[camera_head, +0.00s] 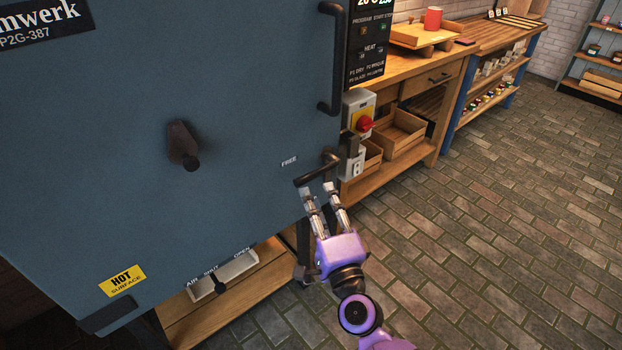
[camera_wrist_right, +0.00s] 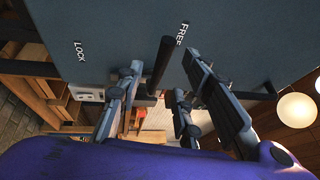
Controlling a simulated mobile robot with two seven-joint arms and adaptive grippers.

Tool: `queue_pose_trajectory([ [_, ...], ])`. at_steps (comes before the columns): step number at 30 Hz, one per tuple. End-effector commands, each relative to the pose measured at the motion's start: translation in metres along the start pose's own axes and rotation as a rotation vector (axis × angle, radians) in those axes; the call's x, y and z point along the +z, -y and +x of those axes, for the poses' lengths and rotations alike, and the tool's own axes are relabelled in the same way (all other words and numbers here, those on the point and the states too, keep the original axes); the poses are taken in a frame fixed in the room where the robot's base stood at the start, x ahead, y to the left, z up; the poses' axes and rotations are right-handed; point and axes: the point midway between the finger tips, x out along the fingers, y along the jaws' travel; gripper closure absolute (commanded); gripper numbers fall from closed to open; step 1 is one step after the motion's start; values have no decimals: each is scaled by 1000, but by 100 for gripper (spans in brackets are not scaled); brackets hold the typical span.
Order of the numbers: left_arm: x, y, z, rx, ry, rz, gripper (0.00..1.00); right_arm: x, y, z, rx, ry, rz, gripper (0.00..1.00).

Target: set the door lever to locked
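The door lever (camera_head: 318,171) is a dark bar at the right edge of the blue-grey kiln door (camera_head: 240,110). In the right wrist view the lever (camera_wrist_right: 160,66) stands between the labels LOCK (camera_wrist_right: 80,51) and FREE (camera_wrist_right: 182,34), closer to FREE. The FREE label (camera_head: 289,162) also shows in the head view, left of the lever. My right gripper (camera_head: 318,189) is at the lever, just below it in the head view. Its fingers are apart, one on each side of the bar in the wrist view; contact is unclear. My left gripper is out of view.
A red knob (camera_head: 364,123) on a switch box sits right of the lever. A dark door handle (camera_head: 332,60) is above, and a vent slider (camera_head: 220,280) is below left. A wooden bench (camera_head: 440,75) stands behind. The brick floor at right is clear.

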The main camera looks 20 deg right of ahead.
Motion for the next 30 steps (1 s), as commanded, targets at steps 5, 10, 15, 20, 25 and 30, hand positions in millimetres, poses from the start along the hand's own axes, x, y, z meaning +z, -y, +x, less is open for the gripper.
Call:
queue_pose_trajectory([
  [5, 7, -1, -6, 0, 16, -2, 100, -4, 4, 12, -11, -19, 56, 66],
  [10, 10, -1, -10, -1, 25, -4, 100, -4, 5, 40, -11, -17, 53, 66],
  [15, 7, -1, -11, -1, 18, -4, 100, -4, 4, 64, -9, -16, 52, 66],
  [20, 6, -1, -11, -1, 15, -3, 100, -5, 3, 76, -8, -16, 51, 66],
  [25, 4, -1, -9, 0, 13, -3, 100, -5, 2, 78, -7, -16, 50, 66],
  [30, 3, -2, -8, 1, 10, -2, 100, -5, 2, 78, -7, -16, 49, 73],
])
